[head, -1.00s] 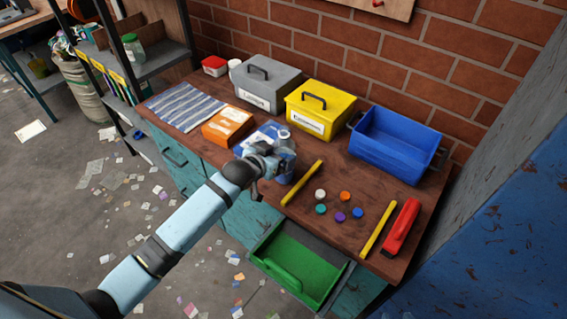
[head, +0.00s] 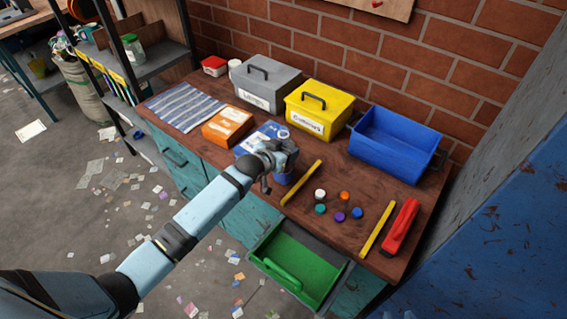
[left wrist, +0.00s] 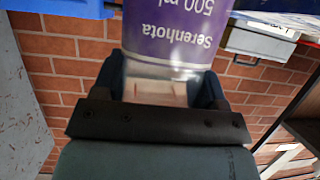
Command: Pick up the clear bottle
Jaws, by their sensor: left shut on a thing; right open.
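The clear bottle (head: 283,134) stands near the front edge of the wooden bench in the head view, mostly hidden behind my left gripper (head: 276,160). In the left wrist view the clear bottle (left wrist: 178,35) shows a purple label reading "Serenhota 500 ml", upside down in the picture. My left gripper (left wrist: 165,92) is shut on it, one finger on each side. Whether the bottle's base touches the bench is hidden. My right gripper is in neither view.
Behind stand a grey box (head: 268,84), a yellow box (head: 319,105) and a blue bin (head: 395,143). An orange box (head: 227,125) lies left of the bottle. Yellow bars (head: 301,183), several caps (head: 340,217) and a red tool (head: 400,226) lie right. A green drawer (head: 300,262) hangs open below.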

